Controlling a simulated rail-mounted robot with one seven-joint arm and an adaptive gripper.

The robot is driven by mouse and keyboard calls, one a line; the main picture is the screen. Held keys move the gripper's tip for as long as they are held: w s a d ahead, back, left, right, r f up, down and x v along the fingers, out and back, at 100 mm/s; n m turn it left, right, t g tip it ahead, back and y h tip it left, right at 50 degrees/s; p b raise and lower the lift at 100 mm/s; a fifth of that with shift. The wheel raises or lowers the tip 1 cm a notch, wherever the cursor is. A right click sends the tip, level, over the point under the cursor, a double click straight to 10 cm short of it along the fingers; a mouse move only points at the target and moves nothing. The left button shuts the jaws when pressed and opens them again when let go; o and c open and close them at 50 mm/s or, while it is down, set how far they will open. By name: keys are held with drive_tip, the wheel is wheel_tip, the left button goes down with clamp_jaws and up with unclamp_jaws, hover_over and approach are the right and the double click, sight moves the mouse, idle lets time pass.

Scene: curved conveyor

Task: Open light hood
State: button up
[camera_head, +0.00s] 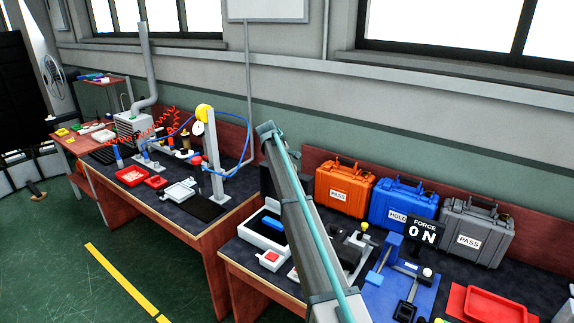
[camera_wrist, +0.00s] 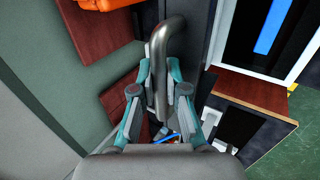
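The light hood shows in the wrist view as a dark grey panel (camera_wrist: 196,38). A curved metal handle (camera_wrist: 164,60) stands out from it. My gripper (camera_wrist: 160,76) has its fingers on both sides of this handle, close against it, and appears shut on it. In the head view a dark upright box side (camera_head: 265,181), probably the hood, shows just left of my arm. My arm covers the rest of it, and the gripper and handle are hidden there.
A white open box (camera_head: 245,230) with a blue item sits left of my arm. Orange (camera_head: 345,187), blue (camera_head: 396,205) and grey (camera_head: 473,232) cases stand right of it against the bench's back board. A FORCE ON sign (camera_head: 423,232) and blue fixture stand in front. Green floor lies left.

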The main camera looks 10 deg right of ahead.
drive_tip(key=o, duration=0.5)
drive_tip(key=shift+d, duration=0.1)
drive_tip(key=v, duration=1.2)
drive_tip(key=shift+s, duration=0.1)
